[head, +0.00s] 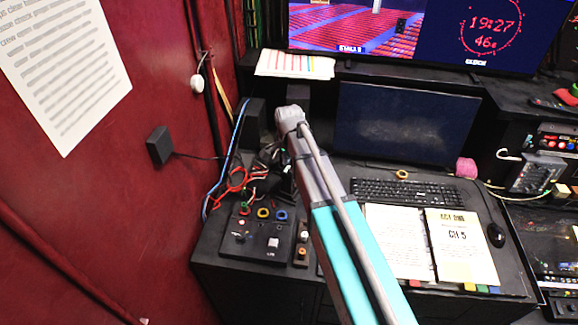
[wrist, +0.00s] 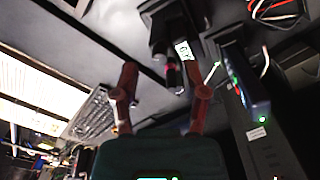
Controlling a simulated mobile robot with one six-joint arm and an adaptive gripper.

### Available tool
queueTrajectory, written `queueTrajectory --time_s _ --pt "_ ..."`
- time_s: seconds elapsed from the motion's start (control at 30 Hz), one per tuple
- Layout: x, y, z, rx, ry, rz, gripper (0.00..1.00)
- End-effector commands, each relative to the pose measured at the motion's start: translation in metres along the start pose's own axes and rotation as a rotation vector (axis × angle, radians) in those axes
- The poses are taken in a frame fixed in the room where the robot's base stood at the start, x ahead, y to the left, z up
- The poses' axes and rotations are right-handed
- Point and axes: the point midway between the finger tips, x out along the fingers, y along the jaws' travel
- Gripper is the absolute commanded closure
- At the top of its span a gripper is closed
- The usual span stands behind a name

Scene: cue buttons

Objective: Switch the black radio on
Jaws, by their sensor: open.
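My gripper (wrist: 166,84) shows in the wrist view with its two dark reddish fingers apart and nothing held. A small black device (wrist: 171,72) with a pale lit label and a reddish band is seen between and beyond the fingertips; it may be the black radio, but I cannot tell for sure. Its switch cannot be made out, nor whether the fingers touch it. In the head view my arm reaches over the desk's left part, and the fingers and that device cannot be made out there.
A black control box (head: 258,238) with colored rings sits at the desk's front left, by tangled cables (head: 238,180). A dark unit with a green light (wrist: 250,90) stands close right of my gripper.

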Motion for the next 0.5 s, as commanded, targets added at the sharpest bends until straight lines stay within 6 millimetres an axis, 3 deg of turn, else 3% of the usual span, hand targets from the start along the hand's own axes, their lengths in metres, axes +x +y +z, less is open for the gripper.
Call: queueTrajectory --time_s 0.03,0.5 --pt "-0.014 0.000 0.000 -0.032 0.001 0.000 0.43" --pt "-0.091 0.000 0.003 -0.452 0.011 0.000 0.43"
